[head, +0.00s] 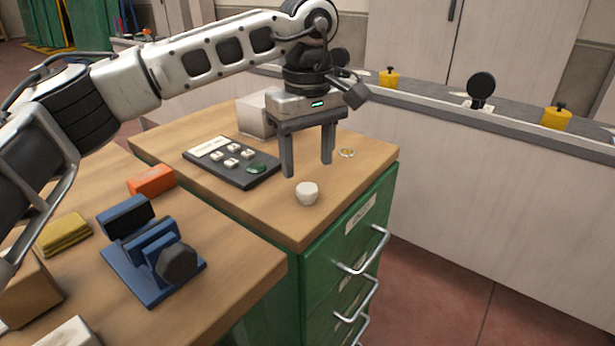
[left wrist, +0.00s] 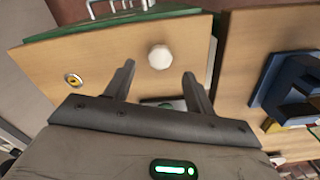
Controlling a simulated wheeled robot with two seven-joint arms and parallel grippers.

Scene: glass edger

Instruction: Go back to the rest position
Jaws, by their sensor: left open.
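My left gripper (head: 308,168) is open and empty. It points down above the wooden top (head: 250,205) of the green drawer cabinet. A small white faceted knob-like piece (head: 307,194) stands on that top, just in front of the fingers and apart from them. In the left wrist view the fingers (left wrist: 160,82) are spread, and the white piece (left wrist: 160,57) shows beyond the gap between them. My left arm reaches across from the left. My right gripper is in neither view.
A dark panel with white buttons (head: 225,172), a pale box (head: 254,117) and a small yellow ring (head: 347,153) are on the cabinet top. A blue vise (head: 150,262), an orange block (head: 151,180) and yellow pads (head: 64,234) are on the left bench. Drawer handles (head: 366,252) stick out in front.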

